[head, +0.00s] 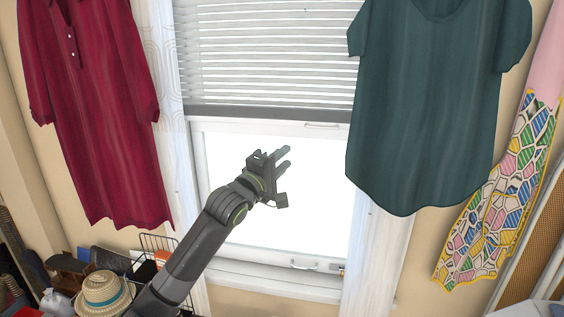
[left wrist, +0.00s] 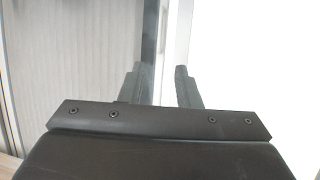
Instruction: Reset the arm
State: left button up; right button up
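My left arm rises from the bottom of the head view, and its left gripper (head: 286,158) is in front of the bright window. Its two fingers point up and to the right with a gap between them. The left wrist view also shows the left gripper (left wrist: 163,84) with its fingers apart and nothing between them. My right gripper is in neither view.
A window (head: 300,225) with a half-lowered blind (head: 270,60) is behind the gripper. A red dress (head: 100,110) hangs at left, a dark green top (head: 430,110) at right. A straw hat (head: 103,293) and a wire basket (head: 158,243) are at lower left.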

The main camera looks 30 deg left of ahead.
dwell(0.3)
